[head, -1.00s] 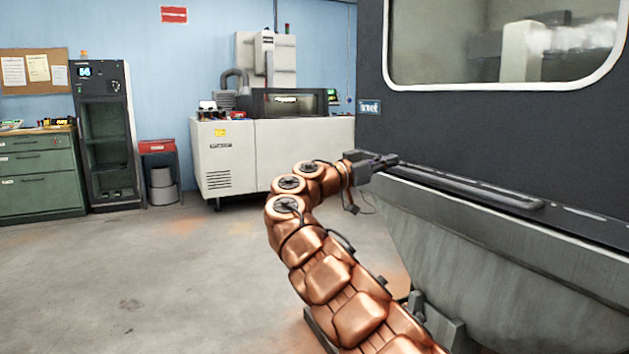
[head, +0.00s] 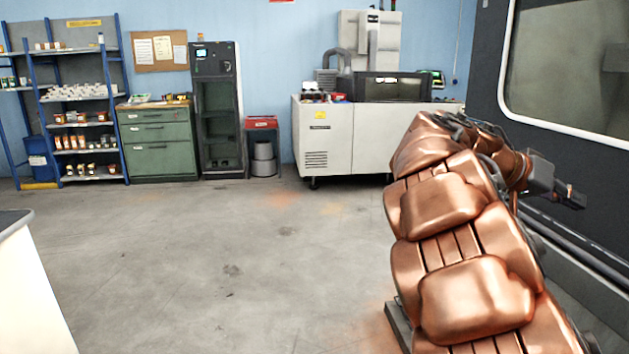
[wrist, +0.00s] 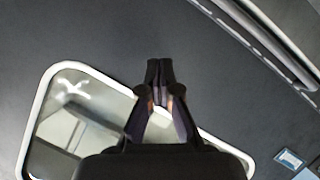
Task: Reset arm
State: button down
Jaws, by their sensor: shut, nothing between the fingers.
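My gripper (head: 571,196) is at the right of the head view, at the end of my copper-coloured arm, beside the large dark machine (head: 487,75). In the wrist view my gripper (wrist: 160,64) has its fingers together with nothing between them. Behind it in that view is the machine's dark panel (wrist: 100,35) with a white-framed window (wrist: 65,100). The gripper appears apart from the panel, but the exact gap cannot be told.
A white bench machine (head: 345,140), a dark cabinet (head: 217,110), green drawers (head: 160,148) and blue shelving (head: 120,100) line the back wall. A white-sided counter (head: 30,290) stands at the near left. The floor (head: 230,235) between is clear.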

jog(key=s+a+f+n+y+p, duration=0.3)
jog(key=s+a+n+y+p, duration=0.3)
jog(key=s+a+p, duration=0.4)
jog(key=s+a+f+n+y+p, duration=0.3)
jog(key=s+a+n+y+p, duration=0.3)
jog(key=s+a+p, duration=0.5)
jog(key=s+a+y, duration=0.1)
jog(key=s+a, duration=0.6)
jog(key=a, duration=0.1)
jog(key=shift+a+f, duration=0.3)
jog(key=shift+a, duration=0.1)
